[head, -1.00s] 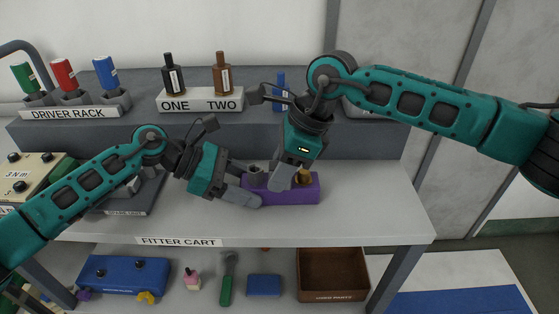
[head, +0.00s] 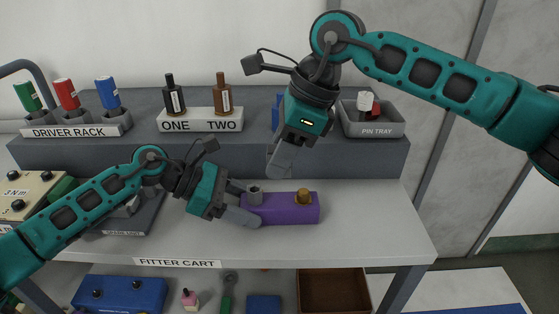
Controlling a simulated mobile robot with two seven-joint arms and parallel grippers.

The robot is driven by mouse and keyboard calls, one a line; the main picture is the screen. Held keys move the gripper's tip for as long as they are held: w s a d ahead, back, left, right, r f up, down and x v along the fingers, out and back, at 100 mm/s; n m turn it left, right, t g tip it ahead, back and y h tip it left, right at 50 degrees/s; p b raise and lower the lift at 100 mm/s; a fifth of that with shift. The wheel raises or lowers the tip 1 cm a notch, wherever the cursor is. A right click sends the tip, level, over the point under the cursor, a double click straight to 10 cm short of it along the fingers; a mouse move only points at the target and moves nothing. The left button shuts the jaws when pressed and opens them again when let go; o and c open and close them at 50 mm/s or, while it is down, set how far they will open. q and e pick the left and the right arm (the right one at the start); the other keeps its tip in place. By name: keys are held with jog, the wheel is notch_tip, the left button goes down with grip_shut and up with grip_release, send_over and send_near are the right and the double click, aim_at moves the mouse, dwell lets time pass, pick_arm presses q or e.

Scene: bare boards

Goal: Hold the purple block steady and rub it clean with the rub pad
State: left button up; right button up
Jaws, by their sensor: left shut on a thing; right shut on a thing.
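My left gripper (head: 243,203) is shut on the block's left end. My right gripper (head: 281,160) is in the air above the block, apart from it, fingers pointing down. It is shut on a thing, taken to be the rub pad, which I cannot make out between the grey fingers.
On the raised shelf behind stand a driver rack (head: 73,125), two bottles in a holder (head: 200,121) and a pin tray (head: 376,129). The cart top right of the block is clear. A lower shelf holds a blue box (head: 119,293) and a brown bin (head: 334,290).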

dwell(0.3)
pick_arm(q)
jog(key=o, duration=1.2)
jog(key=shift+o, duration=0.2)
jog(key=shift+a, duration=0.15)
jog(key=v, duration=1.1)
jog(key=shift+a+r, duration=0.25)
jog(key=shift+a, duration=0.1)
